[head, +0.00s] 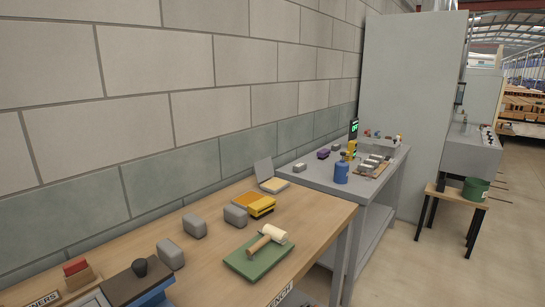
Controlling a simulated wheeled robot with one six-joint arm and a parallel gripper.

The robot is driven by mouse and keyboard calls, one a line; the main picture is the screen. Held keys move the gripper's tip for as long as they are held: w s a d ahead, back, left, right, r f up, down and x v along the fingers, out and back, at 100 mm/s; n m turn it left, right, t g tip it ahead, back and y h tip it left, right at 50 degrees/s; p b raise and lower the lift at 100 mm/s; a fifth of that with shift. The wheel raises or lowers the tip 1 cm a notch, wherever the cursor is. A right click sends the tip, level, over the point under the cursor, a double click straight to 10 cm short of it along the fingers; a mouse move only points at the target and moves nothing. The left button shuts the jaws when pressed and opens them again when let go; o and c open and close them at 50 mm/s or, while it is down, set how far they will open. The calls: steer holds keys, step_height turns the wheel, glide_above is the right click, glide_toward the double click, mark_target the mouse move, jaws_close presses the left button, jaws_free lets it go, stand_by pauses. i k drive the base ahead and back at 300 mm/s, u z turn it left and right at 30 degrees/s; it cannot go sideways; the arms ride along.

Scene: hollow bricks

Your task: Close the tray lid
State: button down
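A small shallow tray (273,185) with a pale yellowish inside sits at the far end of the wooden bench, near the wall. Its light grey lid (264,169) stands up at the tray's back left edge, so the tray looks open. My gripper is not in the head view.
The wooden bench (310,215) also holds a yellow block-like item (254,205), several grey blocks (236,215) and a mallet (268,241) on a green board (252,262). A dark-topped blue item with a black knob (139,267) is at the near left. A grey table (318,177) stands beyond.

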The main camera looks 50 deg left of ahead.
mark_target(263, 169)
steer(key=u, duration=0.05)
steer(key=i, duration=1.45)
steer(key=u, duration=0.5)
steer(key=i, duration=1.2)
steer(key=u, duration=1.75)
steer(key=i, duration=0.85)
steer(key=u, duration=0.95)
